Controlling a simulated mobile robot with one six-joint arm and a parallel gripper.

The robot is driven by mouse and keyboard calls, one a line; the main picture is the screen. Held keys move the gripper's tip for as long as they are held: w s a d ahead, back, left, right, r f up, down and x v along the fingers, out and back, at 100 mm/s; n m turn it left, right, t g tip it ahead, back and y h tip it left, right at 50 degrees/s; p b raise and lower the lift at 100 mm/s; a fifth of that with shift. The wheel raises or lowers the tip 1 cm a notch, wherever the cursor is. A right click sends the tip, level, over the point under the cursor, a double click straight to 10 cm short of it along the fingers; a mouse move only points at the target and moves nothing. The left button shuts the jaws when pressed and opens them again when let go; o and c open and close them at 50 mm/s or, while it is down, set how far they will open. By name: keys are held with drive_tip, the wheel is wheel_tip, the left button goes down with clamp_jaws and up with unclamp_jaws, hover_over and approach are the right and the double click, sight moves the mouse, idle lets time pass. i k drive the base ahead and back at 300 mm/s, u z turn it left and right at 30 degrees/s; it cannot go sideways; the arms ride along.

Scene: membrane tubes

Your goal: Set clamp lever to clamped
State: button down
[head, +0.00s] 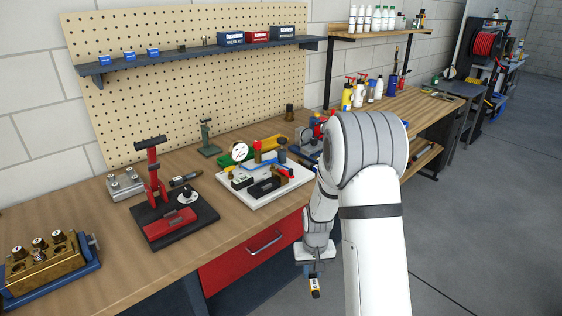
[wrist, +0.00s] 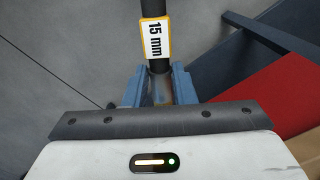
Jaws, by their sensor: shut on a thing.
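A red upright lever (head: 154,172) with a black T-shaped top stands on a dark base plate (head: 160,243) on the bench at left, beside a red block (head: 171,224). It looks like the clamp lever, but I cannot tell its setting for sure. My gripper (head: 314,272) hangs in front of the bench, well to the right of the lever and apart from it. In the wrist view its blue fingers (wrist: 157,88) are shut on a dark, rod-shaped tool (wrist: 155,64) with a yellow-edged "15 mm" label. The tool's far end is out of the wrist view.
A white tray (head: 245,203) with several small parts lies right of the base plate. A brass block (head: 45,270) in a blue holder sits at front left. A red drawer (head: 250,250) is under the bench edge near my gripper. Open floor (head: 480,220) lies right.

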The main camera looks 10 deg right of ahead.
sight(280, 170)
drive_tip(key=z, duration=0.85)
drive_tip(key=i, duration=0.4)
drive_tip(key=z, duration=0.4)
